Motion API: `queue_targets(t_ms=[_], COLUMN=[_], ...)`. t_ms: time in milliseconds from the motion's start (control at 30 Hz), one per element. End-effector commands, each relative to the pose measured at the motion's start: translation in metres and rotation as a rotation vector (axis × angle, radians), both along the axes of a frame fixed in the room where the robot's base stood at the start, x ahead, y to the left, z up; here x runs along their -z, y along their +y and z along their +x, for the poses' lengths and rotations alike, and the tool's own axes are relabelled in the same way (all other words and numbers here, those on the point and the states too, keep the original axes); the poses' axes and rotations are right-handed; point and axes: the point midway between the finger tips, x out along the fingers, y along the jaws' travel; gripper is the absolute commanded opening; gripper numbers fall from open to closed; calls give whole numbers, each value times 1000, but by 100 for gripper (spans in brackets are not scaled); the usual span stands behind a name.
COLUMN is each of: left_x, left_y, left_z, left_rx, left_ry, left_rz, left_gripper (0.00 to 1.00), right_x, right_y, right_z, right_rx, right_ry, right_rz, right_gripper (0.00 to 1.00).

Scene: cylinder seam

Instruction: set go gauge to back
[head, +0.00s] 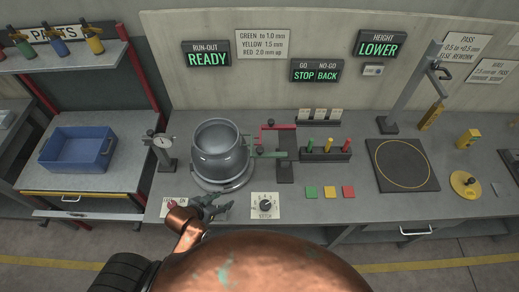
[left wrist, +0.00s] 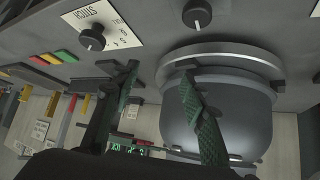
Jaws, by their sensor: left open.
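The go gauge (head: 279,155) appears to be the green arm at the right side of the grey cylinder (head: 220,147). Its tip is close to the cylinder wall; I cannot tell whether it touches. The red no-go arm (head: 277,127) sits behind it. The gauge sign (head: 316,71) reads GO STOP, NO-GO BACK. My left gripper (head: 214,203) is open and empty in front of the cylinder, left of the gauge. In the left wrist view, its two green fingers (left wrist: 160,72) stand apart with the cylinder (left wrist: 215,110) behind. My right gripper is not in view.
A stitch knob (head: 266,205) is right of my gripper; a dial gauge (head: 162,142) stands left of the cylinder. Coloured-handled tools stand in a black rack (head: 326,155). Green, yellow and red tiles (head: 330,192) lie near the bench front. A blue bin (head: 77,149) is left.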

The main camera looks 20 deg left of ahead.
Motion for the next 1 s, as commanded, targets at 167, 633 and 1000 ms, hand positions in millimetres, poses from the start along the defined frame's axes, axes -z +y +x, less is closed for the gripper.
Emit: queue_targets(t_ms=[167, 633, 1000], left_x=[-19, -101, -110], left_y=[-35, -64, -80], left_z=[48, 134, 172], left_rx=[110, 192, 180], left_ry=[-190, -706, -745], left_rz=[-81, -318, -334], left_gripper=[40, 40, 40], right_x=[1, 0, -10], right_y=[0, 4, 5], right_z=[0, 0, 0], right_rx=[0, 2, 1], right_ry=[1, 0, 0], right_rz=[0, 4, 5], right_gripper=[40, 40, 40])
